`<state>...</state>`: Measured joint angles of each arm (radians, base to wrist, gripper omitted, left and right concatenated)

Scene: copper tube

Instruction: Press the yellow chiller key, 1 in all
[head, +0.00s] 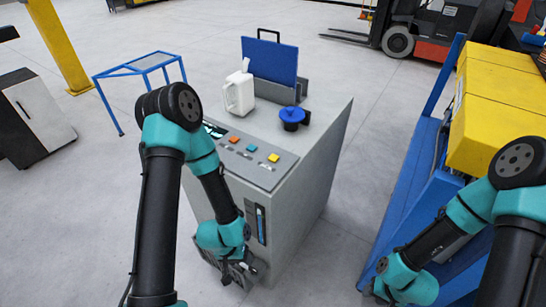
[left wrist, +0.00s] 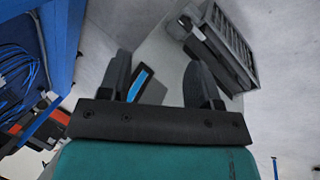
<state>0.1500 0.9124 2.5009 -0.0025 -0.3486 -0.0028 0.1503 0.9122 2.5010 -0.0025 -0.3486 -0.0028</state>
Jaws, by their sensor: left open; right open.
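The yellow key (head: 273,158) sits at the right end of a row of keys on the sloped panel of a grey cabinet (head: 318,165). A teal key (head: 252,148) and an orange key (head: 234,140) are to its left. My left gripper (head: 246,272) hangs low in front of the cabinet, well below the panel, apart from the yellow key. In the left wrist view its two fingers (left wrist: 160,85) are spread with nothing between them. My right gripper (head: 378,292) is low at the lower right, away from the cabinet; its fingers are small and partly cut off.
A white jug (head: 239,92), a blue-lidded dark pot (head: 292,117) and a blue upright board (head: 270,60) stand on the cabinet top. Yellow boxes (head: 495,105) on a blue rack are at right. The panel's top is clear above the keys.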

